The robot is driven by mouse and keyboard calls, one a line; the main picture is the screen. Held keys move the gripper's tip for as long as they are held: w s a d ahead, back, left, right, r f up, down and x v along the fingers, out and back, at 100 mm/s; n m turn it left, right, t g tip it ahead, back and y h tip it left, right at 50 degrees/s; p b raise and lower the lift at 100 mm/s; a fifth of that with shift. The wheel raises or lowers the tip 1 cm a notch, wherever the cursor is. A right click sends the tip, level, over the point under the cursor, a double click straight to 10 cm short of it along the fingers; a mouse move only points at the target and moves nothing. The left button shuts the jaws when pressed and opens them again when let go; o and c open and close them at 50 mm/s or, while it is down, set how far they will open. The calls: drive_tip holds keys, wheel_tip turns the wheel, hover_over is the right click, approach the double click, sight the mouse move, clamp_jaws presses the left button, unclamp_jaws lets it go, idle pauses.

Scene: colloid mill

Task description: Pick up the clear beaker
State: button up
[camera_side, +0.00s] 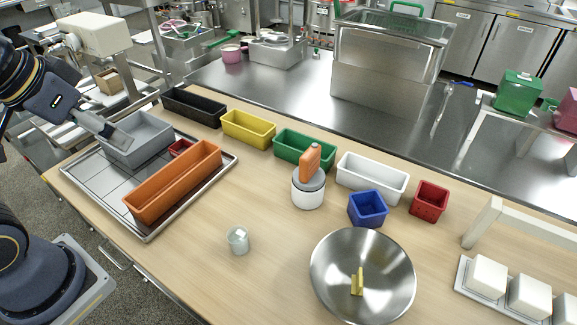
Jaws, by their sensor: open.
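The clear beaker (238,241) stands upright on the wooden table, left of the large steel bowl and right of the metal tray. It looks like a small see-through cup; its contents are hard to make out. My gripper (122,141) is at the upper left, above the grey bin on the tray, well apart from the beaker. It is open and I see nothing held in it. Its fingers are small and partly blurred into the grey bin behind them.
A steel bowl (330,291) holds a yellow piece. A white jar (307,194) with an orange top stands behind the beaker. An orange bin (176,184) and a grey bin (150,130) sit on the tray (148,238). Several coloured bins line the back. Table around the beaker is clear.

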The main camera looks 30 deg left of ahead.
drive_tip(key=n, duration=0.1)
drive_tip(key=n+g, duration=0.3)
drive_tip(key=g, duration=0.3)
hover_over(239, 240)
drive_tip(key=s+d, duration=0.1)
drive_tip(key=d, duration=0.1)
wheel_tip(239, 240, down, 18)
drive_tip(key=r, duration=0.1)
wheel_tip(239, 240, down, 10)
drive_tip(key=shift+a+f, duration=0.15)
drive_tip(key=shift+f, duration=0.1)
drive_tip(key=f, duration=0.6)
drive_tip(key=shift+a+f, duration=0.2)
drive_tip(key=shift+a, duration=0.05)
drive_tip(key=shift+c, duration=0.2)
drive_tip(key=c, duration=1.2)
